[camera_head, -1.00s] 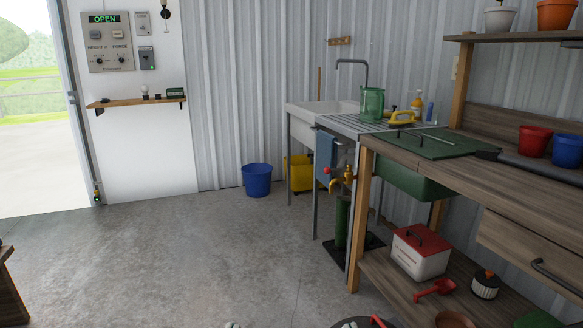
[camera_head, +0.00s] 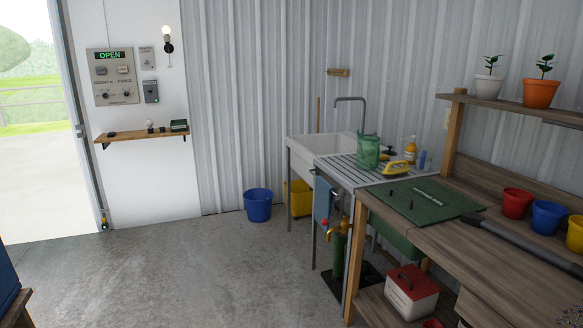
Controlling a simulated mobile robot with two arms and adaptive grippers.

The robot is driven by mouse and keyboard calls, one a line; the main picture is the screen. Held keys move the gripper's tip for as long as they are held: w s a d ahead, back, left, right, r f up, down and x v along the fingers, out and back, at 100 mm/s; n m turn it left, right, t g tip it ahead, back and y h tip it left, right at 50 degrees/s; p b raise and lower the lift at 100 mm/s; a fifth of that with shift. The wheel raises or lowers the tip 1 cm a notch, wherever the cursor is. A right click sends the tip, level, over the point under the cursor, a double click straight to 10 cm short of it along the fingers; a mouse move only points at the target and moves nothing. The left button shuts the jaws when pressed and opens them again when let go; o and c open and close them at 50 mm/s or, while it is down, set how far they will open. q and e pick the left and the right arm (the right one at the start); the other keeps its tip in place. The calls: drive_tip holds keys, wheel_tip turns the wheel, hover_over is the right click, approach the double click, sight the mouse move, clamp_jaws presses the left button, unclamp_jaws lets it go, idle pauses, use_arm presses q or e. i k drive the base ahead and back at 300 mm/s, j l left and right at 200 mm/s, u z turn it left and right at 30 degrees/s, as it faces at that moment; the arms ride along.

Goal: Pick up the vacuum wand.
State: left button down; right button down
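A long dark grey tube (camera_head: 525,243) with a wider end lies on the wooden workbench (camera_head: 415,233) at the right. It looks like the vacuum wand, and it runs out of the picture at the right edge. Neither of my grippers is in view, and nothing is seen touching the tube.
Red (camera_head: 516,203), blue (camera_head: 549,217) and yellow (camera_head: 575,234) pots stand behind the tube. A sink (camera_head: 325,150) with a ribbed drainer is beyond the bench. A blue bucket (camera_head: 258,205) stands by the wall. The concrete floor (camera_head: 190,270) at left-centre is clear.

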sight(472, 219)
drive_tip(key=z, duration=1.4)
